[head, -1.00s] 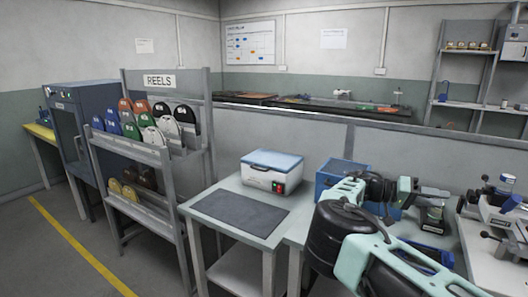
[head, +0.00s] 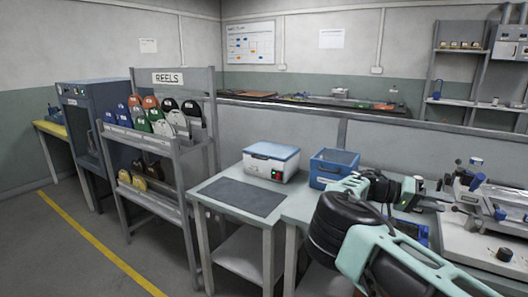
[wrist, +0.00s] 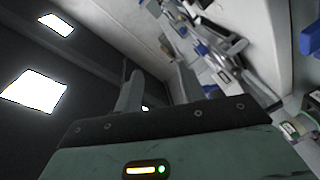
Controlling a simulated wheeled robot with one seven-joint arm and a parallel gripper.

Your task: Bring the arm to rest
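My gripper (head: 430,200) is at the right in the head view, in front of the right-hand bench, at the end of my bent arm. In the wrist view its two fingers (wrist: 158,88) stand apart with nothing seen between them, so it is open and empty. The wrist view is tilted and shows ceiling lights on the left and bench equipment at upper right. In the head view the fingers are small and partly lost against the equipment behind them.
A white box with a blue lid (head: 271,160) stands behind a dark mat (head: 242,196) on the table. A blue crate (head: 333,168) is close to my arm. Bench equipment (head: 480,190) stands at right. A reel rack (head: 165,150) stands left. Floor (head: 60,250) is clear at lower left.

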